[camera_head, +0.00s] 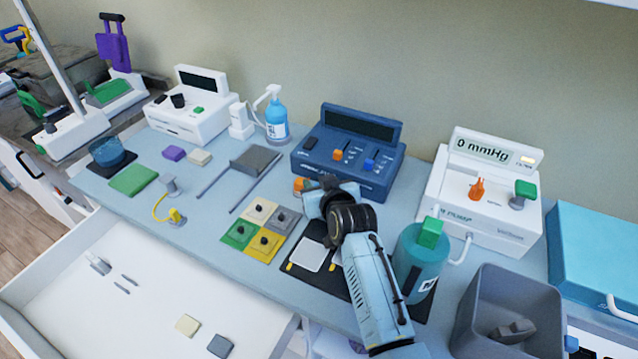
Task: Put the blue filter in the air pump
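The air pump (475,215) is a white box at the right back of the counter. Its display reads 0 mmHg, and an orange knob and a green-topped part stand on its sloping top. I cannot tell for sure which thing is the blue filter; a small blue-grey block (220,345) lies in the open drawer beside a cream block (187,325). My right gripper (326,186) is left of the pump, low in front of the dark blue device and close to a small orange thing (300,185). Its fingers are partly hidden by my wrist. My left gripper is out of view.
The dark blue device (325,160) stands behind my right gripper. A teal jar (421,262) with a green top is right of my forearm, before the pump. A grey bin (480,310) is at the front right. The open white drawer (150,315) has much bare floor.

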